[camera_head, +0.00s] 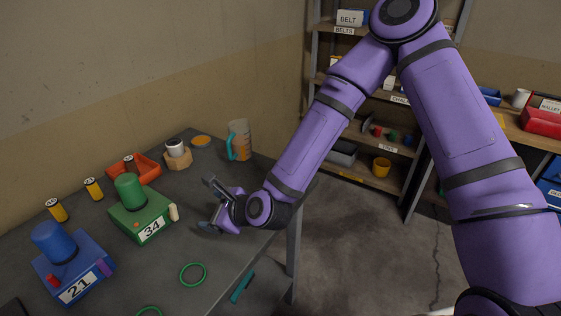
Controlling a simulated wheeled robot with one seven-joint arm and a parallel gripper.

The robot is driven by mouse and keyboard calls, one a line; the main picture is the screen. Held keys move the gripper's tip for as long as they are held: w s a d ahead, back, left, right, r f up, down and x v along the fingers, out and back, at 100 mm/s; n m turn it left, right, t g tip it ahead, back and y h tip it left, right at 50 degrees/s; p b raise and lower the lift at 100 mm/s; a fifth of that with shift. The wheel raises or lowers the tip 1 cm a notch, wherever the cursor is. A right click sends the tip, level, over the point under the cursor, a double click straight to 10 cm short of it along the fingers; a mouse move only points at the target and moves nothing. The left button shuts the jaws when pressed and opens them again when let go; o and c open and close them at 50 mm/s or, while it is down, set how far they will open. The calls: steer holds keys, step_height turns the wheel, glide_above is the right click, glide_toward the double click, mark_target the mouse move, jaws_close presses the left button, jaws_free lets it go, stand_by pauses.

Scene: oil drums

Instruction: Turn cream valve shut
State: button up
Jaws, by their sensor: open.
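The cream valve (174,212) is a small pale handle at the right front of the green drum's base. It looks roughly upright. The green drum (130,188) stands on a green base (155,218) with a white label reading 34. My gripper (208,207) is open, just right of the cream valve and apart from it, with its fingers pointing left. Nothing shows between the fingers. How high the gripper is above the table is hard to tell.
A blue drum (54,242) on a base labelled 21 stands at the left. An orange tray (148,174), a white mug (174,147) on a wooden block and a clear jug (238,139) stand behind. A green ring (193,274) lies in front on the dark table (225,270).

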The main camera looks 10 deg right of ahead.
steer(key=w+d+r+n+h, duration=0.1)
steer(key=d+r+n+h, duration=0.1)
steer(key=d+r+n, duration=0.3)
steer(key=w+d+r+n+g+h, duration=0.1)
steer(key=d+r+n+h, duration=0.2)
steer(key=d+r+n, duration=0.3)
steer(key=shift+d+r+n+h, duration=0.25)
steer(key=shift+d+n, duration=0.45)
steer(key=shift+d, duration=2)
steer(key=shift+w, duration=0.1)
